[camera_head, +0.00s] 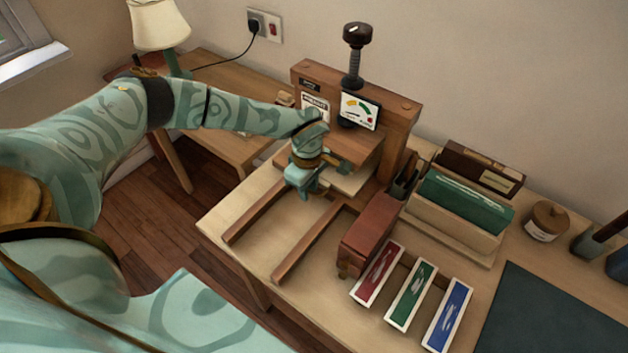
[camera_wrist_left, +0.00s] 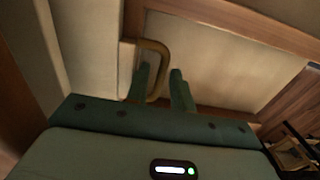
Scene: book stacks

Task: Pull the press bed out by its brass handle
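The wooden press (camera_head: 398,118) stands at the back of the table, with a black screw on top. Its pale bed (camera_head: 347,184) sits under the wooden platen, mostly inside the frame, and two wooden rails (camera_head: 310,243) run toward the front. The brass handle (camera_wrist_left: 164,62) shows in the left wrist view as a curved loop on the pale bed. My left gripper (camera_head: 299,184) is at the bed's front. In the left wrist view, its two green fingers (camera_wrist_left: 163,82) stand apart on either side of the handle's bar, with a slight gap visible. My right gripper is out of view.
A reddish-brown block (camera_head: 371,234) stands right of the rails, with red, green and blue trays (camera_head: 411,295) beside it. A holder with a green book (camera_head: 465,200) stands behind them. A side table with a lamp (camera_head: 160,26) is at the left. The space between the rails is clear.

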